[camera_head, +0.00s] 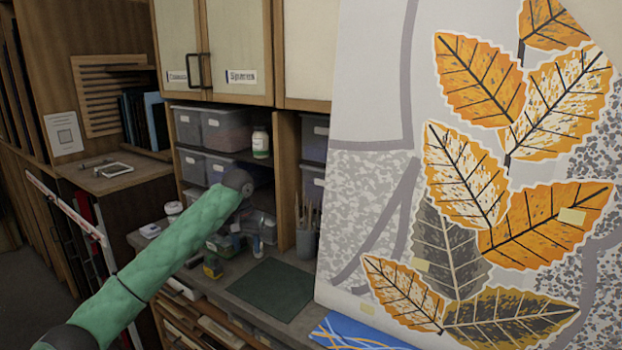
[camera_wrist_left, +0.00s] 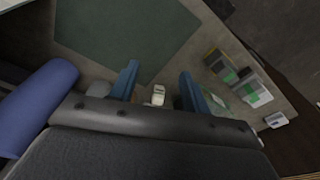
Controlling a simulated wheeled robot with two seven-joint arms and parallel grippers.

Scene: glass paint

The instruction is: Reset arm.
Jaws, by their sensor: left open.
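My left arm, in a green quilted sleeve (camera_head: 165,258), reaches in from the lower left in the head view. Its wrist bends down over the workbench. My left gripper (camera_head: 237,232) is small and partly lost against the jars there. In the left wrist view its two blue fingers (camera_wrist_left: 158,88) are spread apart. A small whitish item (camera_wrist_left: 158,95) shows between them; I cannot tell how far below it lies. Nothing is clearly held. My right gripper is in neither view.
A dark green mat (camera_head: 270,288) lies on the bench, also in the wrist view (camera_wrist_left: 125,35). A brush pot (camera_head: 305,240) stands behind it. Small jars (camera_head: 212,267) sit left of the mat. A large leaf-painted panel (camera_head: 390,120) fills the right. Shelves hold grey bins (camera_head: 225,128).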

